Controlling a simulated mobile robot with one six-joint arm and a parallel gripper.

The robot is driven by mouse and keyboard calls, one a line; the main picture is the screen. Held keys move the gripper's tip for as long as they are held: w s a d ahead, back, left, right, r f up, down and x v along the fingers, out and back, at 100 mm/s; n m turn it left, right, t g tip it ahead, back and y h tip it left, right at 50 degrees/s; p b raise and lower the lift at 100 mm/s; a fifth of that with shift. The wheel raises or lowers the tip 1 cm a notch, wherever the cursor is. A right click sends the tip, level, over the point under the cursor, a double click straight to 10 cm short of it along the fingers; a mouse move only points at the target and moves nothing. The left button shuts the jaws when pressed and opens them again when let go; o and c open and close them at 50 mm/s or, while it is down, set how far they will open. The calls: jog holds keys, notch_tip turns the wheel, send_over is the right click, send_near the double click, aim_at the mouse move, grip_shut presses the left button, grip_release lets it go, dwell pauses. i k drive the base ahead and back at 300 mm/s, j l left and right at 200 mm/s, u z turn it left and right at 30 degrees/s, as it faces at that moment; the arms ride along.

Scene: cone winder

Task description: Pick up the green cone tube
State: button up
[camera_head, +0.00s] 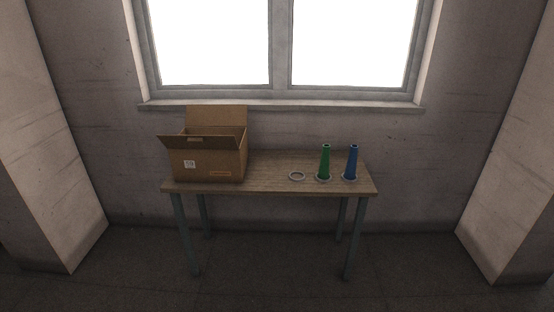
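The green cone tube (325,162) stands upright on the wooden table (270,170), right of the table's middle. Its narrow end points up and its base sits at a pale ring (323,179). A blue cone tube (352,161) stands upright close to its right, also at a ring. My gripper is not in view.
An empty ring (297,176) lies left of the green tube. A wall and window (345,45) are behind the table. The floor (270,260) in front is clear.

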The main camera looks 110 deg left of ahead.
aim_at(324, 169)
jog(key=u, duration=3.25)
jog(key=i, duration=0.55)
jog(key=i+j+z, duration=0.1)
jog(key=i, duration=0.5)
jog(key=i+j, duration=0.1)
jog(key=i, duration=0.45)
jog(key=i+j+z, duration=0.1)
jog(key=i, duration=0.5)
jog(key=i+j, duration=0.15)
jog(key=i, duration=0.4)
jog(key=i+j+z, duration=0.1)
jog(key=i, duration=0.45)
